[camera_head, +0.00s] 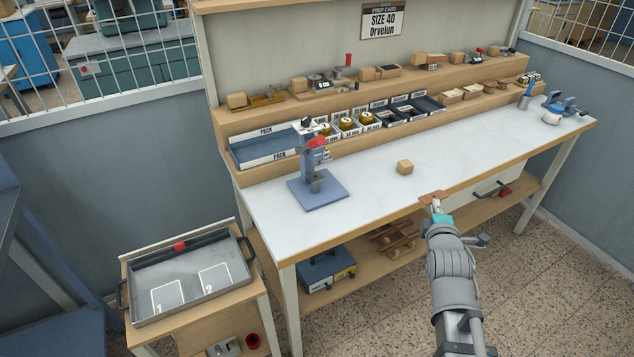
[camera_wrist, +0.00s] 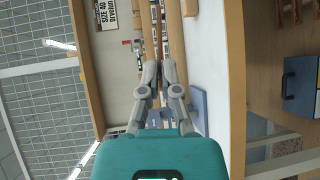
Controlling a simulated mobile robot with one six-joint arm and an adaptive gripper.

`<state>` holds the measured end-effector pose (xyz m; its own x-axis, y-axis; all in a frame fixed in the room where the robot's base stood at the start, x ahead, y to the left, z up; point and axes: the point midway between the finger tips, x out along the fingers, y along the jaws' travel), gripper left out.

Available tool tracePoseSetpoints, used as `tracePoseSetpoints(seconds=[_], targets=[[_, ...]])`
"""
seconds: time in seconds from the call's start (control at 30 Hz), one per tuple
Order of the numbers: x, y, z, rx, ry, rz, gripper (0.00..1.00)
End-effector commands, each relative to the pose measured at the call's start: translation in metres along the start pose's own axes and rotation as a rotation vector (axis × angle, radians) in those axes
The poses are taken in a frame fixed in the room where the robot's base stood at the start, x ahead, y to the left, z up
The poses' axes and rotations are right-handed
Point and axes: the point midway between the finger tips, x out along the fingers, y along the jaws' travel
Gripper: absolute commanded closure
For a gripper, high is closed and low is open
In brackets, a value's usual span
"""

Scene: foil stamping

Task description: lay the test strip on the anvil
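The test strip (camera_head: 432,197) is a small flat brown piece at the tip of my gripper (camera_head: 436,204), by the bench's front edge in the head view. My gripper appears shut on it. In the wrist view the fingers (camera_wrist: 160,68) are nearly together; I cannot clearly make out the strip between them. The blue stamping press (camera_head: 312,165) with a red part on top stands at the left of the bench, well left of my gripper. Its small grey anvil (camera_head: 316,187) rises over the blue base plate and looks bare. Part of the press shows in the wrist view (camera_wrist: 200,108).
Behind are bins (camera_head: 400,114), a blue pack tray (camera_head: 264,148) and a shelf of small goods. A tray (camera_head: 190,277) with two marked squares stands at lower left.

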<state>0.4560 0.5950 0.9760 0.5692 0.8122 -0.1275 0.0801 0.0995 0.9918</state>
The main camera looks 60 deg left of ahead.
Motion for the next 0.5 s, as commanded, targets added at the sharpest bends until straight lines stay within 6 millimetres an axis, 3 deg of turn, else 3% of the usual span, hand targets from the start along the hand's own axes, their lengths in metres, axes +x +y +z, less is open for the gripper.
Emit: tracePoseSetpoints(seconds=[0.03,0.3,0.5], targets=[[-0.002,-0.006,-0.019,-0.004,0.023,0.01,1.0],[-0.016,-0.018,-0.102,-0.016,0.135,0.061,1.0],[-0.026,-0.023,-0.141,-0.019,0.196,0.085,1.0]])
